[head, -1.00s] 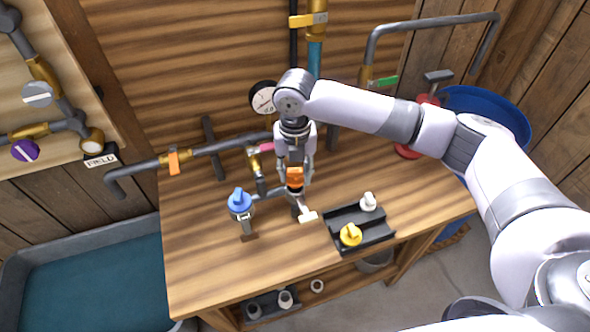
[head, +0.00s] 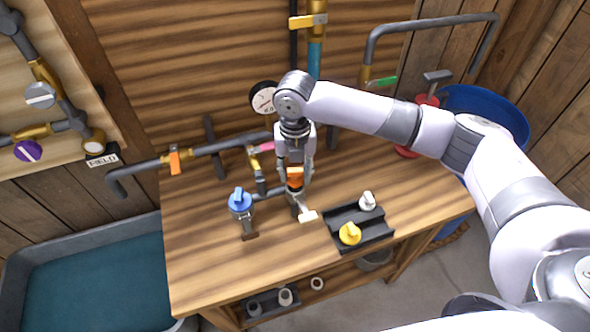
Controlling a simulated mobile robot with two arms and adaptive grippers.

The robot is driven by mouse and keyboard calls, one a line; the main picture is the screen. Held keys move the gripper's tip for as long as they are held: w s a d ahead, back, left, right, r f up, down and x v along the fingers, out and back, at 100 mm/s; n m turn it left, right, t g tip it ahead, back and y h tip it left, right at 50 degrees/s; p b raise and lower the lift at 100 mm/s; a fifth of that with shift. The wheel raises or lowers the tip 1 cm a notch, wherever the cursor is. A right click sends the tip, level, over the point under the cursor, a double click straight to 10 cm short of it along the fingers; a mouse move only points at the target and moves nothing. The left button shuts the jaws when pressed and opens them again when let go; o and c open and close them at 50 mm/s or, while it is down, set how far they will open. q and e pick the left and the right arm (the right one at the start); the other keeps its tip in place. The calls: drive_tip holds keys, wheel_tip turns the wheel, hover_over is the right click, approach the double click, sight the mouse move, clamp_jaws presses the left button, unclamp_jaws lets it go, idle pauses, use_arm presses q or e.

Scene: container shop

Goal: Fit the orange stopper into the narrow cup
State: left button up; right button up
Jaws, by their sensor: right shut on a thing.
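The orange stopper (head: 295,180) is between the fingers of my right gripper (head: 295,184), which is shut on it and points down over the wooden table. Directly below it is a grey upright pipe fitting (head: 295,198), probably the narrow cup, mostly hidden by the gripper and stopper. I cannot tell whether the stopper is inside its mouth or just above it. My left gripper is not in view.
Pipes and a gauge (head: 264,98) stand behind. The table's front left is clear.

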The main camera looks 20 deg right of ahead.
drive_tip(key=shift+f, duration=0.8)
drive_tip(key=shift+p, duration=0.4)
idle(0.4)
drive_tip(key=shift+f, duration=0.6)
idle(0.5)
drive_tip(key=o, duration=1.2)
drive_tip(key=shift+r, duration=0.1)
wheel_tip(320, 180, up, 12)
drive_tip(key=shift+f, duration=0.1)
